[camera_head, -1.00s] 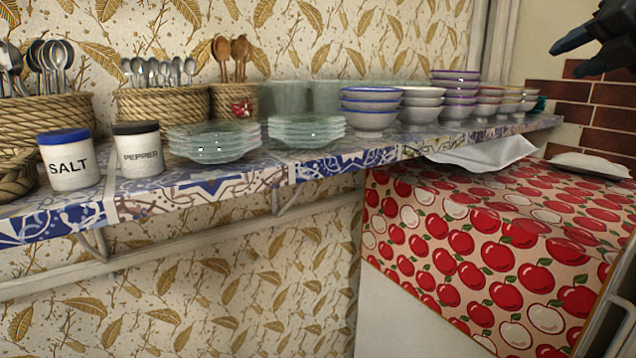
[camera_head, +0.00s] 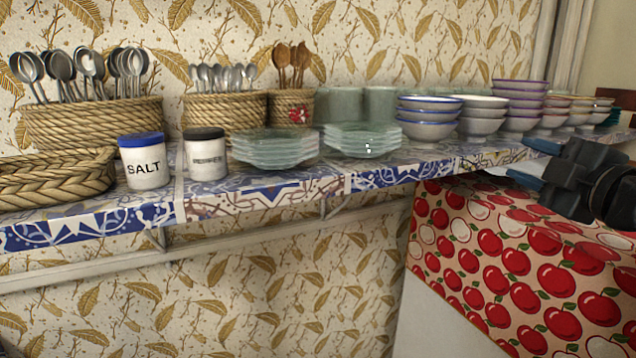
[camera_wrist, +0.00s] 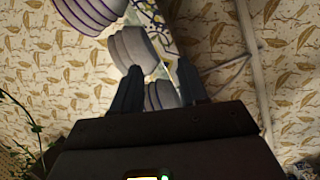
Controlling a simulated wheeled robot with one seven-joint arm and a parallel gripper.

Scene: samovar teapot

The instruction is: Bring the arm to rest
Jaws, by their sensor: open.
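My gripper (camera_head: 527,160) is at the right of the head view, in front of the shelf's right end and above the apple-patterned cloth. Its jaws are apart with nothing between them. In the wrist view my gripper's two dark fingers (camera_wrist: 158,82) stand apart, with stacked bowls (camera_wrist: 135,47) beyond them. I cannot tell the exact gap to the shelf edge.
The tiled shelf (camera_head: 262,200) holds a salt jar (camera_head: 145,160), a pepper jar (camera_head: 206,154), glass plates (camera_head: 275,148), bowl stacks (camera_head: 428,120) and spoon baskets (camera_head: 95,125). The apple cloth (camera_head: 500,255) covers a surface below my gripper.

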